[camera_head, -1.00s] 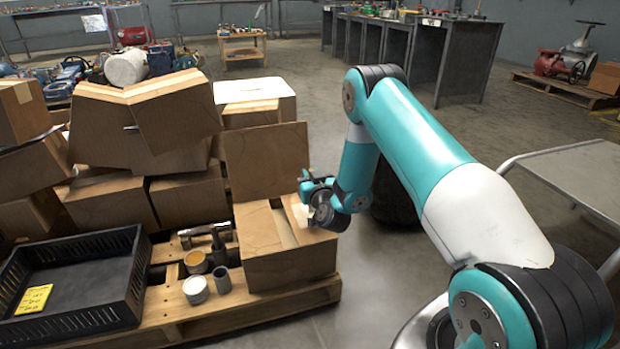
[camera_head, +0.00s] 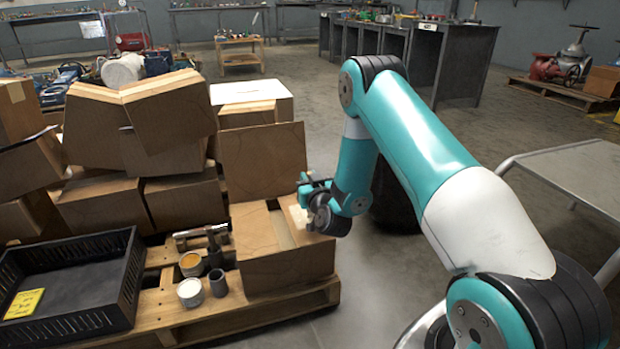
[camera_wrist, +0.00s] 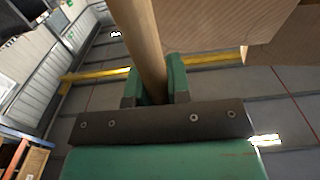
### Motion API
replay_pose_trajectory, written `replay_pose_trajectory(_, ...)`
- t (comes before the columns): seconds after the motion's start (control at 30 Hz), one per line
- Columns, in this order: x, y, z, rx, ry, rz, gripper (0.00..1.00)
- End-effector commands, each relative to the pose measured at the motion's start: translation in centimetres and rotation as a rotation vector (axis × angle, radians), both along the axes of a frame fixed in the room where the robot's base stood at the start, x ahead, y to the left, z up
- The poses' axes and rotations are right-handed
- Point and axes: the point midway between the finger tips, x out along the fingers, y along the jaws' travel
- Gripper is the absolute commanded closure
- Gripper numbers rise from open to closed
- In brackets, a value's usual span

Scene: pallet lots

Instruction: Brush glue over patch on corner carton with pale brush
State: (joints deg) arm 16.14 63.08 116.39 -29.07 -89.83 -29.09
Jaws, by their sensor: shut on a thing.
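The corner carton (camera_head: 290,265) stands at the right front corner of the pallet, its rear flap (camera_head: 262,160) raised. A pale strip, which looks like the patch (camera_head: 281,231), shows on its top. My gripper (camera_head: 308,190) is over the right part of the carton top. In the wrist view my gripper (camera_wrist: 155,88) is shut on the wooden handle of the brush (camera_wrist: 143,40). A pale block below the jaws, likely the brush head, shows in the head view (camera_head: 297,215). I cannot tell whether it touches the carton.
An amber-filled tin (camera_head: 191,263), a white tin (camera_head: 190,292) and a grey cup (camera_head: 218,283) stand left of the carton on the pallet (camera_head: 200,325). A black crate (camera_head: 75,325) is further left. Stacked cartons (camera_head: 90,215) stand behind. A grey table (camera_head: 580,170) is at right.

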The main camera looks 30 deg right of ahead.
Motion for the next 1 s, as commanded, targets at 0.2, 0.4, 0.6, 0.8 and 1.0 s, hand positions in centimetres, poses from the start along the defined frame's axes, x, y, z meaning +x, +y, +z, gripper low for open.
replay_pose_trajectory(0.2, 0.2, 0.6, 0.3, 0.002, 0.001, 0.002, 1.0)
replay_pose_trajectory(0.4, 0.3, 1.0, 0.4, 0.002, 0.0, 0.001, 1.0)
replay_pose_trajectory(0.6, 0.4, 1.4, 0.3, 0.001, 0.001, 0.0, 1.0)
replay_pose_trajectory(0.8, 0.7, 2.1, 0.4, 0.001, 0.0, 0.001, 1.0)
replay_pose_trajectory(1.0, 0.9, 2.7, 0.4, 0.002, -0.002, 0.001, 1.0)
